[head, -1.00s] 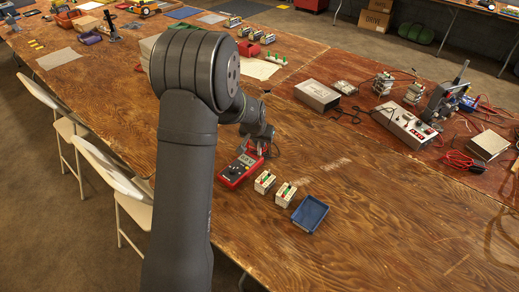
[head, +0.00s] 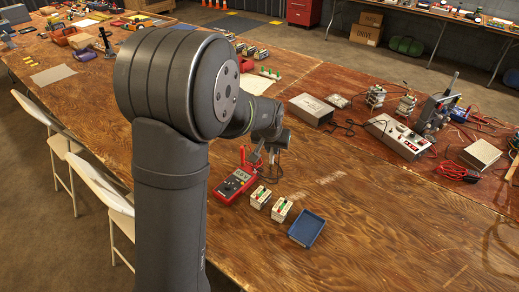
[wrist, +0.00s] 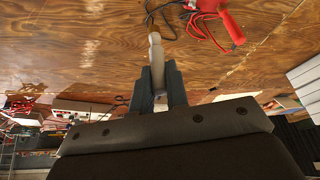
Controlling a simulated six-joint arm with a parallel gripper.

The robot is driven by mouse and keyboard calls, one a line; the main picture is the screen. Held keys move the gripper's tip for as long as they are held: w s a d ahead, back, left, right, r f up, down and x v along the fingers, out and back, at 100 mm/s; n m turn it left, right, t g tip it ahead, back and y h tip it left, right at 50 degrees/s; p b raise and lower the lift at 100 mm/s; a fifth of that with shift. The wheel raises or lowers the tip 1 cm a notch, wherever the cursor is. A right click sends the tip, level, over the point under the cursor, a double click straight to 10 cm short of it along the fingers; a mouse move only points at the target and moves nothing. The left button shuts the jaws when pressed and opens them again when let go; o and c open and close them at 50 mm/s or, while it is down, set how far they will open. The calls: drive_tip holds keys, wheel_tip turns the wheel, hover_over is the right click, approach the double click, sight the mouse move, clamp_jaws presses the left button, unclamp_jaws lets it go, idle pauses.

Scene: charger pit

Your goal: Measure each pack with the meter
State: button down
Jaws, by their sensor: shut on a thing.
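The red meter (head: 235,184) lies on the wooden table in the head view, its display facing up. My gripper (head: 273,157) is beyond the packs, right of the meter. In the wrist view my gripper (wrist: 157,75) is shut on a pale, rod-like thing (wrist: 155,45), pointing away from the jaws; it looks like a probe, but I cannot be sure. Its tip appears clear of the packs. A red piece (wrist: 232,27) lies near it.
A blue tray (head: 307,229) sits right of the packs. A grey box (head: 310,109) and a bench instrument (head: 398,136) with cables stand at the back right. Bare table lies in front of the tray. Chairs stand along the left edge.

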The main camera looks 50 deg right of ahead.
drive_tip(key=s+a+r+n, duration=0.1)
drive_tip(key=s+a, duration=0.4)
drive_tip(key=s, duration=0.4)
drive_tip(key=shift+s+d+f, duration=0.15)
drive_tip(key=shift+f, duration=1.25)
drive_tip(key=shift+s+d+f, duration=0.1)
drive_tip(key=shift+f, duration=1.3)
drive_tip(key=shift+f, duration=0.95)
drive_tip(key=c, duration=1)
unclamp_jaws()
drive_tip(key=shift+r, duration=0.1)
drive_tip(key=shift+r, duration=3.7)
